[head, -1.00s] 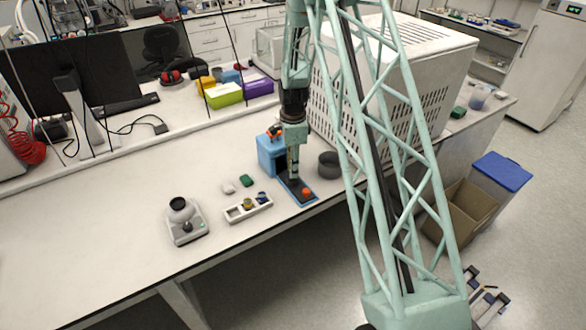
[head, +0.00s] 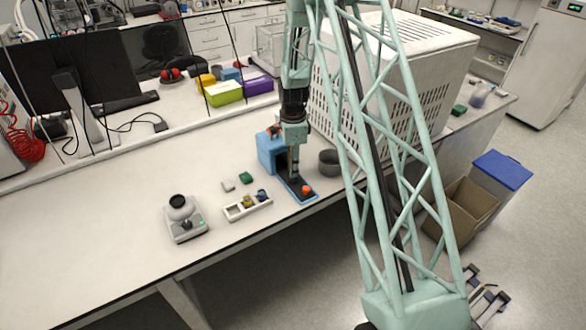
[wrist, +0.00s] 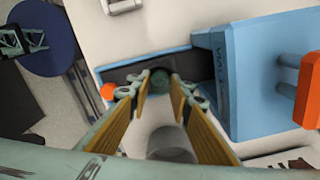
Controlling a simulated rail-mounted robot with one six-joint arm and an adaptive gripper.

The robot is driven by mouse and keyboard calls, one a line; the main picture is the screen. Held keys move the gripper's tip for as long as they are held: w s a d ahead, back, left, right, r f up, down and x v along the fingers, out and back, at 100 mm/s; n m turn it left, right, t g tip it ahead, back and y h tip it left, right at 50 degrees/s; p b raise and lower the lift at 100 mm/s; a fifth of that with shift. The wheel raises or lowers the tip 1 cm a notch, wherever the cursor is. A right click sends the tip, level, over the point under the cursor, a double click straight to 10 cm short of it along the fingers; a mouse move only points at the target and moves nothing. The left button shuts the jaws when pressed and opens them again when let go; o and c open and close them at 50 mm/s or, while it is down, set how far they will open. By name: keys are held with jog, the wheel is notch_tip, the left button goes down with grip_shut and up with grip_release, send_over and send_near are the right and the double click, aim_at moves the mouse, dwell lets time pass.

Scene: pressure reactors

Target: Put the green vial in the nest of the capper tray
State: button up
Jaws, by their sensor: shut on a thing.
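In the head view my gripper (head: 293,177) is low over the tray (head: 310,198), in front of the blue capper (head: 268,152). The nest itself is hidden.
A grey cup (head: 330,162) stands close to the right of the capper. Left of the tray are a white rack (head: 234,214) with yellow and blue items, a green block (head: 246,178) and a balance (head: 186,226). The bench's front edge is close to the tray.

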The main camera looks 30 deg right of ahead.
jog(key=shift+f+b, duration=0.3)
jog(key=shift+b, duration=0.05)
dwell(0.6)
jog(key=o, duration=0.9)
jog(key=o, duration=0.5)
jog(key=shift+r, duration=0.1)
jog(key=shift+r+p, duration=1.05)
jog(key=shift+r, duration=2.35)
